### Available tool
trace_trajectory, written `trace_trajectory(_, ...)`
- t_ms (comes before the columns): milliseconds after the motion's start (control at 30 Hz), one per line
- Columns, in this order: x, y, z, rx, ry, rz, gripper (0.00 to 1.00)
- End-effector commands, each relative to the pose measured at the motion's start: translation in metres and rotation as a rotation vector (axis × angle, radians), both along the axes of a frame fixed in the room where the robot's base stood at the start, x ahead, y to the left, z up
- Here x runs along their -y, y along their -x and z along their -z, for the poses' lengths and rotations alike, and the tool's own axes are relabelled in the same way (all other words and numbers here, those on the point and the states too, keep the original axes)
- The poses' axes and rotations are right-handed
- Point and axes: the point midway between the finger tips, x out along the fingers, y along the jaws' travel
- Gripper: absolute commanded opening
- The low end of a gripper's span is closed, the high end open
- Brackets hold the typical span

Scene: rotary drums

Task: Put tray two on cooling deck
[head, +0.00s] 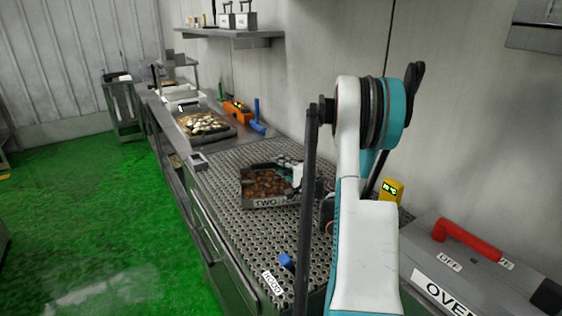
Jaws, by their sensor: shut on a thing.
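Tray two (262,203) is a dark tray with a "TWO" label on its front wall, holding brown pieces. It is level over the perforated cooling deck (232,165); I cannot tell whether it rests on the deck or hangs just above it. My gripper (268,167) reaches in from the right and is shut on the tray at its back right side. My arm hides part of the tray's right end and the deck behind it. A white label (272,282), seeming to read "COOL", is at the deck's near edge.
Another tray (205,124) of pale pieces stands farther along the counter, by a blue-handled tool (257,118) and an orange object (238,109). An oven (475,265) with a red handle (466,238) is at right. A yellow device (391,190) stands near the wall. Deck left of the tray is bare.

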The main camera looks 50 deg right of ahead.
Motion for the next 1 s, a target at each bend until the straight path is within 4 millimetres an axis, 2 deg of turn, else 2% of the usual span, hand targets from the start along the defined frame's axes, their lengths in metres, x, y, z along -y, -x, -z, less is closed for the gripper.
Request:
trace_trajectory(367, 0.000, 0.000, 0.002, 0.002, -0.001, 0.000, 0.00)
trace_trajectory(400, 0.000, 0.000, 0.003, 0.000, 0.000, 0.000, 0.23)
trace_trajectory(467, 0.000, 0.000, 0.003, 0.000, 0.000, 0.000, 0.37)
trace_trajectory(500, 0.000, 0.000, 0.003, 0.000, 0.000, 0.000, 0.39)
trace_trajectory(867, 0.000, 0.000, 0.000, 0.000, 0.000, 0.000, 0.39)
trace_trajectory(1000, -0.001, 0.016, -0.001, 0.000, 0.000, 0.002, 0.39)
